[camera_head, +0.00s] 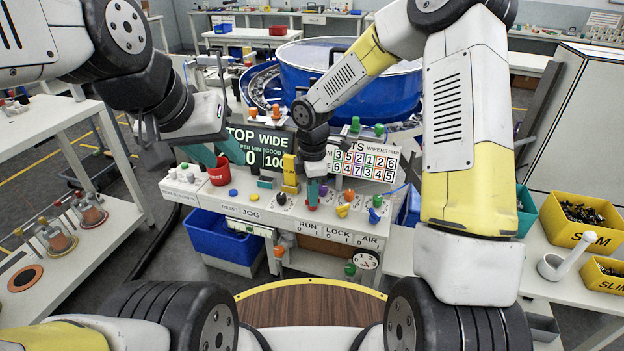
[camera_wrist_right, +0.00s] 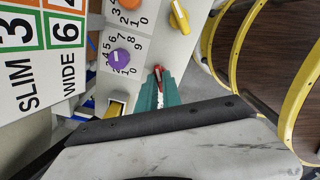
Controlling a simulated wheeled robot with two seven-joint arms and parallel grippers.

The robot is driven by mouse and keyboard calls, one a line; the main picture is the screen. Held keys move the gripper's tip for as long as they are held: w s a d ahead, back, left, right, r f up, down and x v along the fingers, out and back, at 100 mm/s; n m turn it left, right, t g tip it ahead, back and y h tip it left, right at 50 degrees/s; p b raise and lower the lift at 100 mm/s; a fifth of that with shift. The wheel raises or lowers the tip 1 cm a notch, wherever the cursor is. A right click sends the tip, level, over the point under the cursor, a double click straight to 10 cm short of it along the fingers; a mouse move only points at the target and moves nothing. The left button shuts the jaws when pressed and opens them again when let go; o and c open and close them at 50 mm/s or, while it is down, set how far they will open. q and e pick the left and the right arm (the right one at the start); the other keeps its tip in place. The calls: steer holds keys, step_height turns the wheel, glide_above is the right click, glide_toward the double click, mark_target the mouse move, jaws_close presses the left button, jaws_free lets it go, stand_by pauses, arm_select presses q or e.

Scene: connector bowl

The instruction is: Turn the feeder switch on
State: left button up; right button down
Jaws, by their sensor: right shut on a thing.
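The sloping grey control panel (camera_head: 240,205) stands in the middle of the head view, with several coloured knobs and switches. I cannot read which one is labelled feeder. My right gripper (camera_head: 313,195) is down at the panel's middle. In the right wrist view its teal fingers (camera_wrist_right: 164,90) are shut on a small red part (camera_wrist_right: 157,73), mostly hidden between the tips. A purple dial (camera_wrist_right: 119,59) sits beside it. My left gripper (camera_head: 218,163) hangs over the panel's left part with fingers apart, just above a red cup-like part (camera_head: 221,175).
Sign boards (camera_head: 361,160) stand behind the panel, close to my right wrist. A blue bowl feeder (camera_head: 345,88) is behind them. A yellow bin (camera_head: 577,222) stands at the right. Lower levers, one with a green knob (camera_head: 350,268), stick out at the panel's front.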

steer(key=m, duration=0.3)
steer(key=shift+m, duration=0.3)
steer(key=m, duration=0.3)
steer(key=shift+m, duration=0.3)
steer(key=m, duration=0.4)
steer(key=shift+m, duration=1.8)
steer(key=c, duration=1.5)
jaws_free()
